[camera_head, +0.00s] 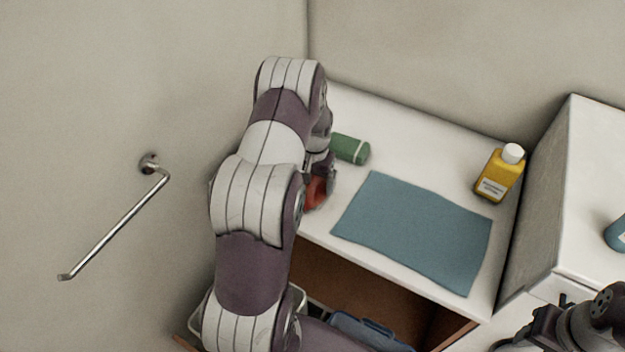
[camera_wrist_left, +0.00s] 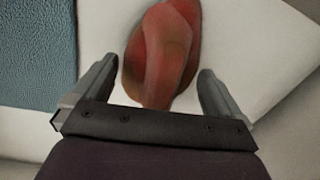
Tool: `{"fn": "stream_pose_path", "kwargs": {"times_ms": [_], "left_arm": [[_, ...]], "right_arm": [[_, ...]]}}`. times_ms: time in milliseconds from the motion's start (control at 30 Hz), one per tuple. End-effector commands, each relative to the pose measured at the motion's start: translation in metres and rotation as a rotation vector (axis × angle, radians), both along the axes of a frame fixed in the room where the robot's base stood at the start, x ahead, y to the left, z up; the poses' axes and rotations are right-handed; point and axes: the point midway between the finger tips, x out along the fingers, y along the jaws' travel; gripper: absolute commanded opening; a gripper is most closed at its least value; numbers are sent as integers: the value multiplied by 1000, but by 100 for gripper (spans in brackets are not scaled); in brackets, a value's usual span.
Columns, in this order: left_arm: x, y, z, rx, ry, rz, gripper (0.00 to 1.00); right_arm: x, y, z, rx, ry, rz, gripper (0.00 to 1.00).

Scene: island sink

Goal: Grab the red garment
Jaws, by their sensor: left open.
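The red garment (camera_wrist_left: 160,60) lies crumpled on the white counter and shows between the two fingers of my left gripper (camera_wrist_left: 155,92) in the left wrist view. The fingers are apart, one on each side of its near end, with white counter visible beside it. In the head view only a small red part of the garment (camera_head: 315,191) shows; my left arm hides the rest. My left gripper (camera_head: 326,178) is over the counter's left part there, partly hidden. My right gripper (camera_head: 535,330) shows in part at the lower right, and its fingers are unclear.
A green rolled item (camera_head: 350,149) lies just behind my left gripper. A blue cloth (camera_head: 415,232) lies flat to the right on the counter (camera_head: 420,150). A yellow bottle (camera_head: 498,175) stands at the right. An open drawer or cabinet (camera_head: 350,280) is below. A metal bar (camera_head: 115,225) is on the left wall.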

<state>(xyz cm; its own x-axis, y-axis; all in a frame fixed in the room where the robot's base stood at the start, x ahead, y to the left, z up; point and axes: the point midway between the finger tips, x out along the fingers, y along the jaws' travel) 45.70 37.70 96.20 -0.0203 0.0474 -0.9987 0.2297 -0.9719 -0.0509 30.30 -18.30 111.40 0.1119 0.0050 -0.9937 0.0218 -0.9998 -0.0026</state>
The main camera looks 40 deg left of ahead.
Motion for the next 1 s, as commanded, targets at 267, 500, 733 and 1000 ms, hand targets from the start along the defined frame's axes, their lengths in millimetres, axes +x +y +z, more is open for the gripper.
{"fn": "stream_pose_path", "kwargs": {"times_ms": [267, 500, 733, 1000], "left_arm": [[0, 1, -15, 1, -3, 0, 100], [0, 1, -15, 1, -3, 0, 54], [0, 1, -14, 1, -3, 0, 54], [2, 1, 11, 3, -8, 0, 54]], "right_arm": [[0, 0, 4, 0, 1, 0, 43], [0, 0, 4, 0, 1, 0, 43], [0, 0, 3, 0, 1, 0, 43], [0, 0, -9, 0, 1, 0, 43]]}}
